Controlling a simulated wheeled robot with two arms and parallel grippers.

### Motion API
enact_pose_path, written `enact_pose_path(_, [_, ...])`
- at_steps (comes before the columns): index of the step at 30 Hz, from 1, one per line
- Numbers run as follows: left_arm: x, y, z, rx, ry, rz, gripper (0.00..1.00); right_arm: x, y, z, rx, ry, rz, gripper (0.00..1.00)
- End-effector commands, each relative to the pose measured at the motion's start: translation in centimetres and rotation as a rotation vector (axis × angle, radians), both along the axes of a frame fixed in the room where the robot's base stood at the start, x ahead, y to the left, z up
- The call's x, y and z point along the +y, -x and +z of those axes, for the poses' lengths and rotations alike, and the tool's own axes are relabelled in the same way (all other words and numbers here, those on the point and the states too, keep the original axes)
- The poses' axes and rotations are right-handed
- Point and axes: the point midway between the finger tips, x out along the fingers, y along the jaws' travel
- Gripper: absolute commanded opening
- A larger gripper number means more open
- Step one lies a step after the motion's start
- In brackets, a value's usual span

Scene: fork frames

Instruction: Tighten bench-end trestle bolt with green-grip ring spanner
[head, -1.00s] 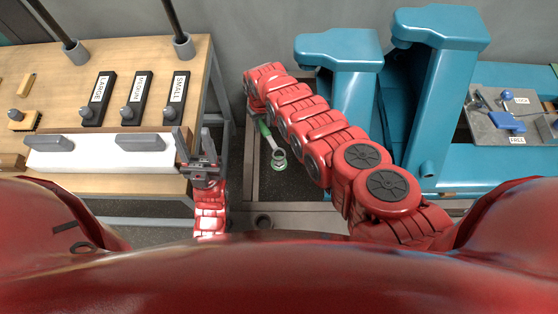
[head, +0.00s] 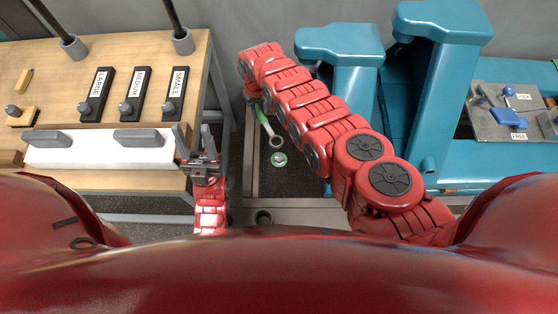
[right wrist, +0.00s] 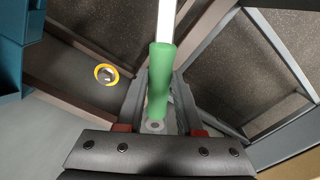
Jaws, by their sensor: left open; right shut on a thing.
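The green-grip ring spanner (head: 263,118) shows in the head view between the bench and the blue machine. Its ring end (head: 276,142) points toward me. A bolt with a green ring mark (head: 279,159) lies just below the ring end in the picture; the two look apart, height unclear. My right gripper (right wrist: 160,92) is shut on the green grip (right wrist: 159,75) in the right wrist view; the spanner's ring end is out of that frame. In the head view my right arm mostly hides this gripper. My left gripper (head: 198,148) is open and empty at the bench's right edge.
The wooden bench (head: 130,55) at left holds holders labelled LARGE, MEDIUM and SMALL. A blue machine (head: 340,75) stands close right of my right arm. A yellow-ringed bolt (right wrist: 106,74) shows left of the grip. A lever plate (head: 490,125) reads LOCK and FREE.

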Motion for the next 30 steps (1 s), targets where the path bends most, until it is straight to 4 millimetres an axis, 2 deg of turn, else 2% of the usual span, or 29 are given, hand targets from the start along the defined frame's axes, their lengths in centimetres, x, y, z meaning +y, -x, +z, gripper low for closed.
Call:
enact_pose_path(1, [0.0,0.0,-0.9,0.000,0.000,0.000,0.50,0.2,-0.3,-0.3,-0.003,-0.002,0.000,0.00])
enact_pose_path(21, [0.0,0.0,-6.8,0.000,0.000,0.000,0.50,1.4,-2.5,1.3,-0.002,-0.001,0.000,0.00])
enact_pose_path(24, [0.0,0.0,-7.4,0.000,0.000,0.000,0.50,1.6,-2.7,1.7,-0.002,-0.001,0.000,0.00])
enact_pose_path(30, [0.0,0.0,-7.3,0.000,0.000,0.000,0.50,1.6,-2.7,2.0,-0.001,-0.001,0.000,0.00])
